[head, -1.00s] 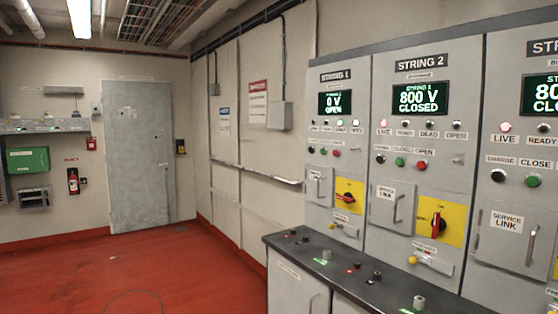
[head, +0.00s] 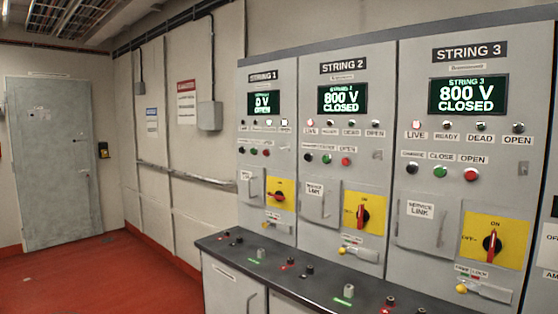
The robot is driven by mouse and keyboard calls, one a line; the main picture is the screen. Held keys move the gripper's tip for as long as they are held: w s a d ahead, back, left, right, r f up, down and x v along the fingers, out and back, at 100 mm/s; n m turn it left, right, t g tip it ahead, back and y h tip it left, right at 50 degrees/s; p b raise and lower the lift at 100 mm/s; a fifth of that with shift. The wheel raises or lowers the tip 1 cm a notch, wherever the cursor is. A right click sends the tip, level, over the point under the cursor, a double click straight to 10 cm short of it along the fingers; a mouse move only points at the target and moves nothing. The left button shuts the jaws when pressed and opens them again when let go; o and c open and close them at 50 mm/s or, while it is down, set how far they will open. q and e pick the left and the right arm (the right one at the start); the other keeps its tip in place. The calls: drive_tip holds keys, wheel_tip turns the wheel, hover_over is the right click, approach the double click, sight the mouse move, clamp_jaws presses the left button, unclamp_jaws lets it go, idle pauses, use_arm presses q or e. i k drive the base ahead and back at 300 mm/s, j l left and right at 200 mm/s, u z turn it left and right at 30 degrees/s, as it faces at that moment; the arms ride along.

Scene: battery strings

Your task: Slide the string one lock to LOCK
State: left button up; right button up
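The STRING 1 panel (head: 240,150) is the leftmost of the grey cabinets, and its display (head: 264,103) reads 0 V OPEN. Its red rotary handle (head: 278,197) sits on a yellow plate and looks roughly sideways, unlike the upright handles of the other strings. Below it is the small string one lock slide (head: 273,217) with a yellow knob (head: 265,225) near its left end. Its lettering is too small to read. Neither of my grippers is in view.
STRING 2 (head: 343,98) and STRING 3 (head: 467,96) displays read 800 V CLOSED. A dark counter (head: 330,280) with several small knobs juts out below the panels. Red floor (head: 110,280) is clear to the left, before a grey door (head: 50,160).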

sight(264, 225)
drive_tip(key=i+j+z, duration=0.25)
drive_tip(key=i+j, duration=1.65)
